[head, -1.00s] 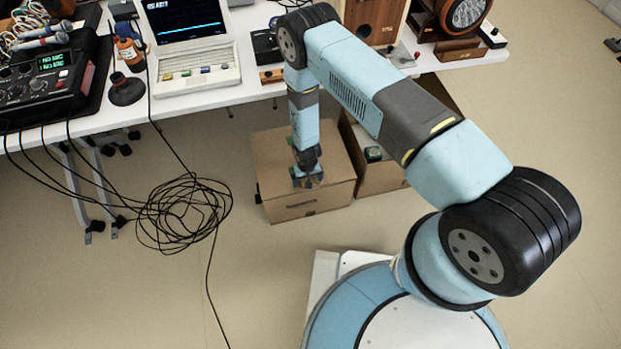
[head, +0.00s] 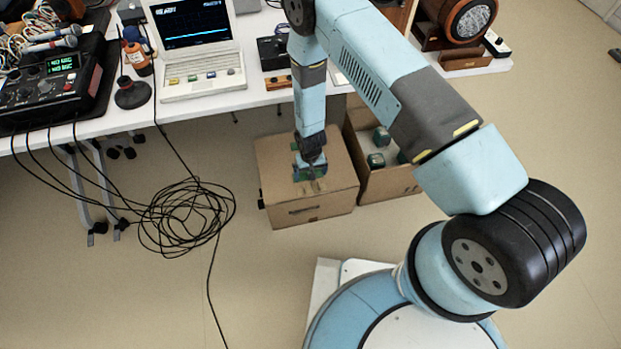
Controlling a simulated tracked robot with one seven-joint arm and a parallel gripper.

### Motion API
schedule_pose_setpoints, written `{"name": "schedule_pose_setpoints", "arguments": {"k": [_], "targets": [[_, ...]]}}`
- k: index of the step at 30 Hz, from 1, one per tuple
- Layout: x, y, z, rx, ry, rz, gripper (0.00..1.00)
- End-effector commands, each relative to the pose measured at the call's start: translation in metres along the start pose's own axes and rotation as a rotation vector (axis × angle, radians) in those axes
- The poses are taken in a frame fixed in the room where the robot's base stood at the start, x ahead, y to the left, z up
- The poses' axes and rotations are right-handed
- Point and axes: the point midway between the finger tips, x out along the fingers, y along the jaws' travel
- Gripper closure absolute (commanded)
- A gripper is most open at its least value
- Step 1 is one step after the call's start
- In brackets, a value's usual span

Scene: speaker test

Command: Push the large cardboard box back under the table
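A brown cardboard box (head: 330,207) with a hand slot in its front stands on the floor by the table's front edge, mostly out in front of it. My gripper (head: 310,174) points down at the top of this box; I cannot tell whether it touches. Small green patches show around the fingertips, and I cannot tell what they are or whether the fingers are open. A second cardboard box (head: 392,184) stands close to its right, with green-topped items inside. My arm hides part of it, so I cannot compare the sizes surely. The white table (head: 225,107) is behind.
A loose coil of black cable (head: 185,217) lies on the floor left of the boxes, with cables running up to the table. Table legs (head: 95,190) stand at left. A laptop-like device (head: 200,75) and a black control unit (head: 50,85) are on the table.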

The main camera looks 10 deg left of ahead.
Motion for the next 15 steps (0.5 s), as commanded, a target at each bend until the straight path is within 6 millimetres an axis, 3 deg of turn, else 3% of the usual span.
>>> {"name": "schedule_pose_setpoints", "arguments": {"k": [6,15], "targets": [[-0.025,0.000,-0.001,0.000,0.000,0.000,0.00],[-0.033,0.000,0.000,0.000,-0.001,0.000,0.00]]}}
